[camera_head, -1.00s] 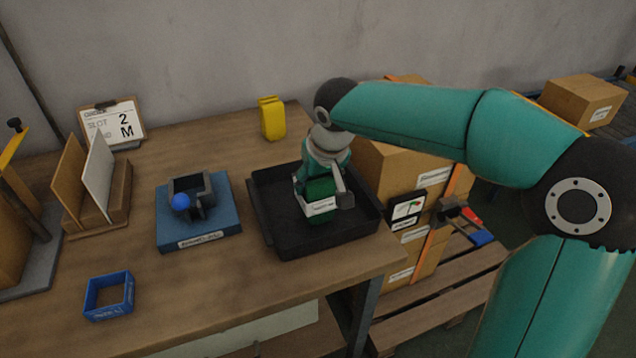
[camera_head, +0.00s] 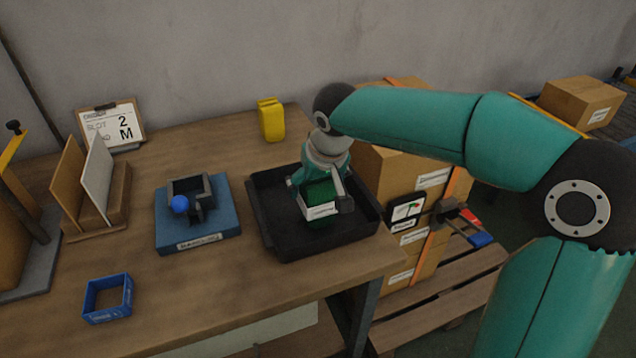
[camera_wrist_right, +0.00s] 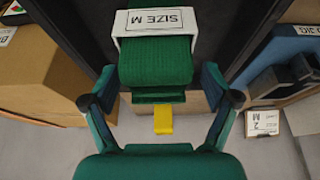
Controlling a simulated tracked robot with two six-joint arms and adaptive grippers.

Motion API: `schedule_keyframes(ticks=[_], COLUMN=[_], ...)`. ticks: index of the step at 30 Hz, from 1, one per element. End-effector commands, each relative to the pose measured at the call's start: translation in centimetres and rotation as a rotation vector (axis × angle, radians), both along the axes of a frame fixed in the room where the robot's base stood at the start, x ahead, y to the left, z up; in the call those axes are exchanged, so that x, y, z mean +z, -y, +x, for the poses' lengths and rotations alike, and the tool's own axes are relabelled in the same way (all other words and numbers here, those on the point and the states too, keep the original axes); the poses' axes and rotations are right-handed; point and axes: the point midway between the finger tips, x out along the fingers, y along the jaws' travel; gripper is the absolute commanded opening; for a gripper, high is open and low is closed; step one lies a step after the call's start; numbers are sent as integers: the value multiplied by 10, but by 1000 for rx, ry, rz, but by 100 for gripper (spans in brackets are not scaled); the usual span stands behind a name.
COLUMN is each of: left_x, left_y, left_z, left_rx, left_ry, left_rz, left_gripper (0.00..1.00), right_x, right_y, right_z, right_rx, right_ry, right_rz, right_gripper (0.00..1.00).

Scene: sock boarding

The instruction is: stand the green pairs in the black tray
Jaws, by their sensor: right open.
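A green pair (camera_head: 318,192) with a white paper band stands in the black tray (camera_head: 268,236), apparently close to upright. In the right wrist view the green pair (camera_wrist_right: 155,62) shows its band reading "SIZE M". My right gripper (camera_head: 321,190) is over the tray, its fingers open on either side of the pair. In the right wrist view gaps show between the gripper (camera_wrist_right: 160,103) fingers and the pair. The wrist hides part of the pair's top in the head view. My left gripper is not in view.
A yellow folded item (camera_head: 271,120) stands at the table's back. Left of the tray is a blue stand (camera_head: 222,231) with a grey holder and blue ball. A blue open box (camera_head: 108,297) lies at front left. Upright boards (camera_head: 97,180) stand far left. Cartons (camera_head: 420,262) stand right of the table.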

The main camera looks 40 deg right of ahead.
Motion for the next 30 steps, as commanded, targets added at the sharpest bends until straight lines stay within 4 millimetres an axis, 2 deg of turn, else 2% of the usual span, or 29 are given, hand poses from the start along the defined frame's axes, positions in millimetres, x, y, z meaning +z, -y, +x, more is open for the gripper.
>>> schedule_keyframes(ticks=[5, 12, 18, 24, 30], left_x=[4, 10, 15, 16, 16], left_y=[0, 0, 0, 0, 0], left_z=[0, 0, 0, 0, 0], left_rx=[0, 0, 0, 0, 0], left_ry=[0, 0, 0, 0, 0], left_rz=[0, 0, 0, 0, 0], left_gripper=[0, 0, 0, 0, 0], right_x=[25, 70, 99, 109, 110], right_y=[-2, -7, -10, -11, -11], right_z=[-8, -26, -38, -44, -44], right_rx=[0, 2, 2, 2, 0], right_ry=[7, 7, 4, 2, 2], right_rz=[1, 0, 0, 1, 0], right_gripper=[87, 87, 87, 87, 87])
